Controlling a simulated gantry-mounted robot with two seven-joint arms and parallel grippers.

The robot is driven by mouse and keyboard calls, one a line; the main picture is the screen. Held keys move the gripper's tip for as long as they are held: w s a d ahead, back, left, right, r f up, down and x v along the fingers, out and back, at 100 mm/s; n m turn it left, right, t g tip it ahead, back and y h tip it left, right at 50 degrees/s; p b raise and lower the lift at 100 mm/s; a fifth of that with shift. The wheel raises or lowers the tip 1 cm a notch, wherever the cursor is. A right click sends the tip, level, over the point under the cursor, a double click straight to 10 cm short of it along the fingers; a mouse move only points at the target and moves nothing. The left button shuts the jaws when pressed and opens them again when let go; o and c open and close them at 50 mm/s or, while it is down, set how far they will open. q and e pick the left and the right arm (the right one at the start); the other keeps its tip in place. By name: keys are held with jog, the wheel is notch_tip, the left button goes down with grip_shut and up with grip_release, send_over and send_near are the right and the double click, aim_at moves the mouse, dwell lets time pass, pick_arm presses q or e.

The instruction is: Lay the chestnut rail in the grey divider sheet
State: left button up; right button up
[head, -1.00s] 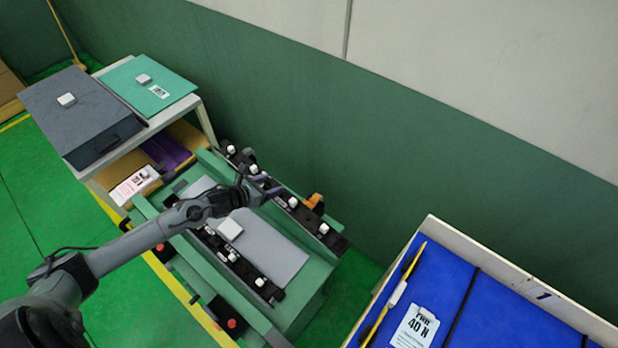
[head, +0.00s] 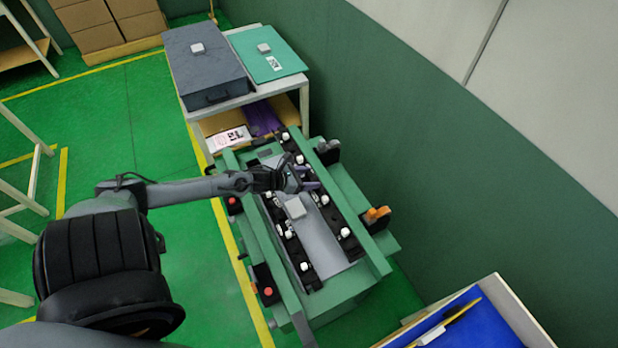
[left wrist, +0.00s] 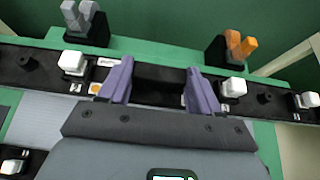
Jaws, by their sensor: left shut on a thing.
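A grey sheet (head: 338,255) lies flat on the green fixture, between two dark rails with white clips. A white block (head: 295,208) sits on it. My left gripper (head: 312,186) reaches over the fixture to the far dark rail (head: 333,217). In the left wrist view its two purple fingers (left wrist: 160,85) stand apart with a dark part of the rail between them, and it is shut on that. The near dark rail (head: 295,249) lies along the sheet's other side. Both rails look black; I see no clearly chestnut one. My right gripper is not in view.
An orange clamp (head: 376,214) and a grey clamp (head: 328,150) stand on the fixture's far side. Behind, a table holds a dark grey case (head: 205,66) and a teal sheet (head: 285,66). A blue-lined bin (head: 480,325) stands at lower right, by the green wall.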

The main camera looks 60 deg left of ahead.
pick_arm(q)
jog(key=shift+r, duration=0.1)
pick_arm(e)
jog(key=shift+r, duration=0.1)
pick_arm(q)
notch_tip(320, 180, down, 13)
jog(key=b, duration=1)
jog(key=shift+r+b, duration=0.1)
jog(key=shift+b, duration=0.2)
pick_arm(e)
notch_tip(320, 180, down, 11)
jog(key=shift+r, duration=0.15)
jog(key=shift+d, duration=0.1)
pick_arm(q)
jog(key=o, duration=1.3)
jog(key=shift+o, duration=0.2)
jog(key=shift+s, duration=0.1)
